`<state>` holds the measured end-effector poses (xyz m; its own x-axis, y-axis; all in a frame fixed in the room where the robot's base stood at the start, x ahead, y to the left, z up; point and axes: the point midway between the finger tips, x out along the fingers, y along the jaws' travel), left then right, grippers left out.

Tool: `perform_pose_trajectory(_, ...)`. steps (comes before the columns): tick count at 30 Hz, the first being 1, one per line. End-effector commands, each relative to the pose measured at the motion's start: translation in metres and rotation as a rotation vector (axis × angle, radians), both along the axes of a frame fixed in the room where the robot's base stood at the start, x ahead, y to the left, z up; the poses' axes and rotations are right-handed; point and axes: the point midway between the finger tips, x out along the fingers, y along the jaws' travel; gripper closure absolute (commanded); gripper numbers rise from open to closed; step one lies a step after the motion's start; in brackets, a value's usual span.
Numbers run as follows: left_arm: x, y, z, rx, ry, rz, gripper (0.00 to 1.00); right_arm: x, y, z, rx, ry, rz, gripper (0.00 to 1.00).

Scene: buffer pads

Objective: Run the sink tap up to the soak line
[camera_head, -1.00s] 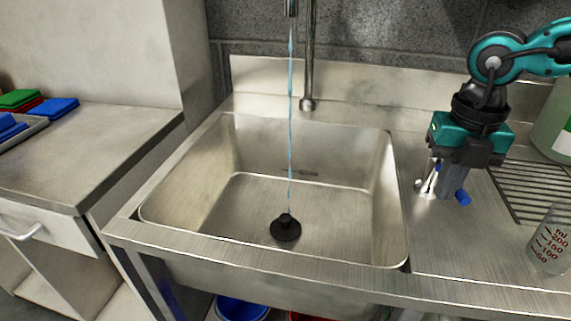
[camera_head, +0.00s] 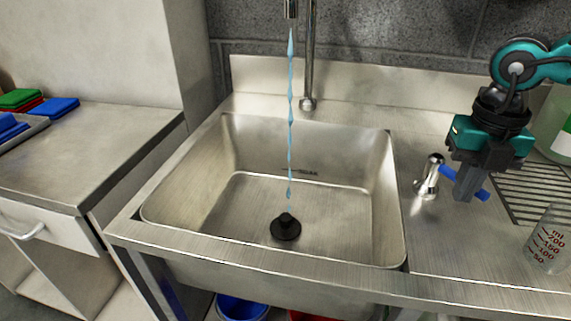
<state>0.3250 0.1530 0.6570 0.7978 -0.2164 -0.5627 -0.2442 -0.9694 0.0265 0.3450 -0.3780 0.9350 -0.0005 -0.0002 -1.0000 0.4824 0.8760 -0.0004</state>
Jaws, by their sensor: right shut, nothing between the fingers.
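The tap spout (camera_head: 291,8) hangs over the steel sink (camera_head: 230,185), and a blue water stream (camera_head: 291,90) falls from it toward the black plug (camera_head: 286,228) on the sink floor. A small dark mark with lettering (camera_head: 306,173), likely the soak line, is on the back wall of the basin. I cannot make out a water level. The chrome tap valve (camera_head: 430,178) stands right of the sink with its blue lever (camera_head: 449,171) pointing right. My right gripper (camera_head: 464,196) is shut and empty, against or just in front of the lever, hiding its middle. My left gripper is out of view.
A measuring beaker (camera_head: 549,242) stands at the right near the drain grooves (camera_head: 520,185). A pale green container (camera_head: 557,125) is behind it. Coloured pads (camera_head: 58,107) lie on the left counter. A blue bucket (camera_head: 241,308) is under the sink.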

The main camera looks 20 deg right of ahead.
Motion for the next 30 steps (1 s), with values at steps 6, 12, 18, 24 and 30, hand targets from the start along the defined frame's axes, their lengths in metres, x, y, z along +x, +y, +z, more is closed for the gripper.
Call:
perform_pose_trajectory(6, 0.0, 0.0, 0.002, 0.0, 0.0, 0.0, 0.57, 0.001, -0.006, 0.001, 0.001, -0.002, -0.003, 1.0)
perform_pose_trajectory(12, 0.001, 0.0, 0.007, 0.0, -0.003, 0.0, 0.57, 0.0, -0.021, 0.001, 0.0, -0.001, -0.002, 1.0)
perform_pose_trajectory(18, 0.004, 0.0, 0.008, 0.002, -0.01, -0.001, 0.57, 0.0, -0.023, 0.0, 0.0, 0.0, 0.0, 1.0)
perform_pose_trajectory(24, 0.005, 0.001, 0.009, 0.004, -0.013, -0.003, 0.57, 0.001, -0.026, 0.0, 0.0, -0.001, -0.002, 1.0)
perform_pose_trajectory(30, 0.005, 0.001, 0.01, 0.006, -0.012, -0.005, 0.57, 0.004, -0.04, 0.0, 0.0, -0.001, -0.003, 1.0)
